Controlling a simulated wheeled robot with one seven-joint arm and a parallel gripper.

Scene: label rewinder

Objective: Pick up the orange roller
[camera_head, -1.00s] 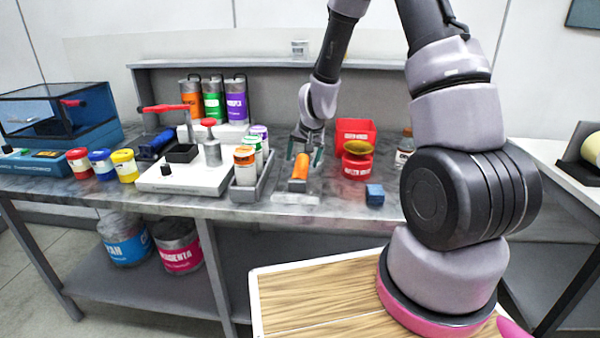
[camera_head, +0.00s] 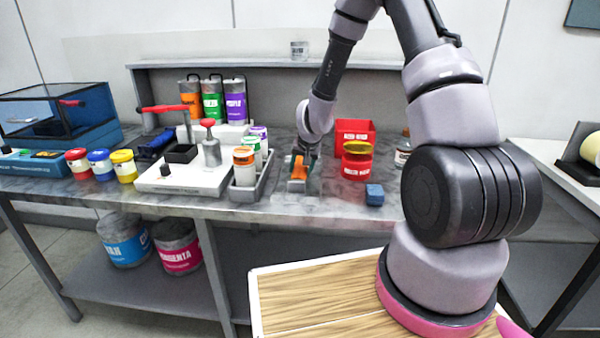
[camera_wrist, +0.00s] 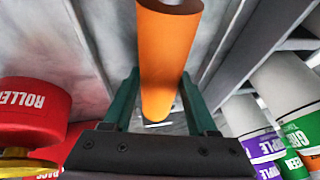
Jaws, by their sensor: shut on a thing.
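The orange roller (camera_head: 298,170) is in my gripper (camera_head: 304,162) at the front middle of the bench, just right of the grey tray of rollers. In the wrist view the orange roller (camera_wrist: 168,55) runs lengthwise between the two teal fingers of my gripper (camera_wrist: 160,95). The fingers are shut on it from both sides. In the head view my wrist and fingers hide part of the roller, and I cannot tell how far it is off the bench.
A grey tray (camera_head: 243,195) with several rollers stands close on the left. Right of my gripper are a red bin (camera_head: 368,127), a red tub (camera_head: 356,168) and a blue block (camera_head: 374,195). The bench front (camera_head: 320,208) is clear.

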